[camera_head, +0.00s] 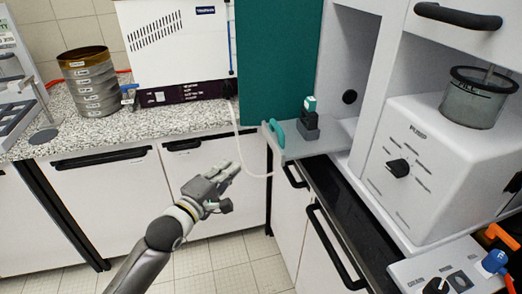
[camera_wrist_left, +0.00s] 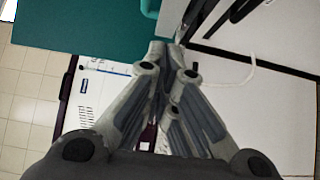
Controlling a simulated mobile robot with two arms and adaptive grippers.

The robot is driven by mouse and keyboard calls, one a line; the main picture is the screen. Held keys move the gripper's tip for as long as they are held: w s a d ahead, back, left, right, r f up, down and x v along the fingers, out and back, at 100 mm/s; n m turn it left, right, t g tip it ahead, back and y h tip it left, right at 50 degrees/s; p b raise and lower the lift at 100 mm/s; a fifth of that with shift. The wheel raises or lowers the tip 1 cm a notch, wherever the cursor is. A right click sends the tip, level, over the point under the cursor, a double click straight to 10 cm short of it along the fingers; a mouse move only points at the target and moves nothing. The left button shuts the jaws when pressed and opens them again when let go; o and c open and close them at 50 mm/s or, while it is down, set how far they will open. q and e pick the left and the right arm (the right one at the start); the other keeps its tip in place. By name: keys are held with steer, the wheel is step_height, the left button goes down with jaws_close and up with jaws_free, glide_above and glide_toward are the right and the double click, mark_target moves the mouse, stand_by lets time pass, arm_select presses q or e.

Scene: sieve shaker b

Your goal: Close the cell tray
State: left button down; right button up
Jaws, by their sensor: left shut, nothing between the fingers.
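The cell tray (camera_head: 318,143) is a light grey slab sticking out to the left from the white cabinet on the right in the head view. It has a teal handle (camera_head: 277,133) at its outer end. A dark holder with a small teal-capped vial (camera_head: 309,112) stands on it. My left gripper (camera_head: 235,169) is in front of the lower cupboards, left of and below the handle, and apart from it. Its fingers are together with nothing between them, as the left wrist view (camera_wrist_left: 166,48) also shows. My right gripper is out of view.
A stack of sieves (camera_head: 91,85) stands on the granite counter (camera_head: 185,123) at left. A teal panel (camera_head: 276,60) rises behind the tray. A white pump unit (camera_head: 435,165) stands at right. A pale hose (camera_head: 242,150) hangs near my left gripper. The tiled floor is clear.

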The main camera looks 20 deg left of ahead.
arm_select(q)
steer(key=p, duration=0.1)
glide_toward(270, 138)
steer(key=w+a, duration=0.2)
steer(key=w, duration=0.1)
steer(key=d, duration=0.1)
steer(key=w+d+p, duration=0.1)
steer(key=d, duration=0.1)
steer(key=shift+w+r, duration=0.1)
steer(key=shift+w, duration=0.1)
steer(key=shift+a, duration=0.1)
